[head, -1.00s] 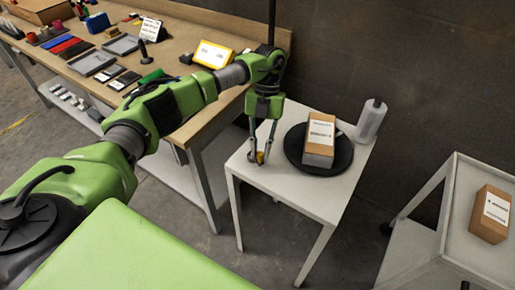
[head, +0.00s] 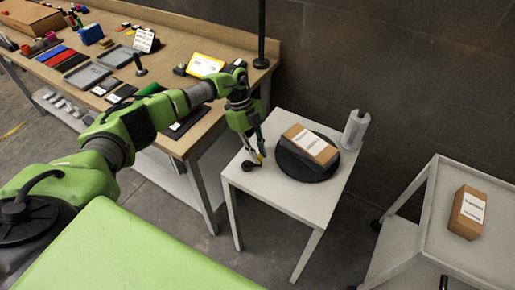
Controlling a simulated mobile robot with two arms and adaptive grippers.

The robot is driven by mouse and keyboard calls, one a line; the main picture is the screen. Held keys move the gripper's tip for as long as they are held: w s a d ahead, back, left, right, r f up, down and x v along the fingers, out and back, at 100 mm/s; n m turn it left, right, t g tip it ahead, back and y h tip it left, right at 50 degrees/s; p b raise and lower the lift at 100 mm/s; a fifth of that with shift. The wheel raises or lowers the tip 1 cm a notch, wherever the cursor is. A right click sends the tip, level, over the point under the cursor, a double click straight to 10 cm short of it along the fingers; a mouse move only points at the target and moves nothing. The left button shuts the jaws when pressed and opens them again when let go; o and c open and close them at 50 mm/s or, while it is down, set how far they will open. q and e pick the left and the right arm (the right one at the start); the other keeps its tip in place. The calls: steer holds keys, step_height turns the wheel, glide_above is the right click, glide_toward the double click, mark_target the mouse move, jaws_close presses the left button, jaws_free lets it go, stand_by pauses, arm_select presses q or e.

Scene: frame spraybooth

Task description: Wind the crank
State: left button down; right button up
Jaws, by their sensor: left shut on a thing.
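The crank (head: 248,166) is a small dark part on the left of the white table's top, beside the black turntable (head: 291,172). A small yellowish bit shows at its handle, between my fingers. My left gripper (head: 259,158) points down and is shut on the crank's handle; the fingers hide most of it. A brown cardboard box (head: 322,152) with a white label lies on the turntable, turned at an angle. My right gripper is not in view.
The white table (head: 286,202) also bears a grey-white bottle (head: 355,130) at its back right. A wooden workbench (head: 179,60) with tools and trays stands at the left. A grey cart (head: 435,215) at the right bears another box (head: 468,212).

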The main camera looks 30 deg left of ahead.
arm_select(q)
steer(key=n+p, duration=0.1)
steer(key=n+t+p, duration=0.1)
steer(key=p, duration=0.1)
steer(key=w+a+n+p, duration=0.1)
steer(key=shift+r+n+p, duration=0.3)
steer(key=shift+n, duration=0.1)
steer(key=shift+w+a+f+n+t+p, duration=0.2)
steer(key=shift+n+t+p, duration=0.4)
steer(key=shift+n+p, duration=0.4)
steer(key=c, duration=2)
jaws_free()
steer(key=shift+f, duration=0.1)
steer(key=shift+o, duration=0.2)
steer(key=v, duration=1.2)
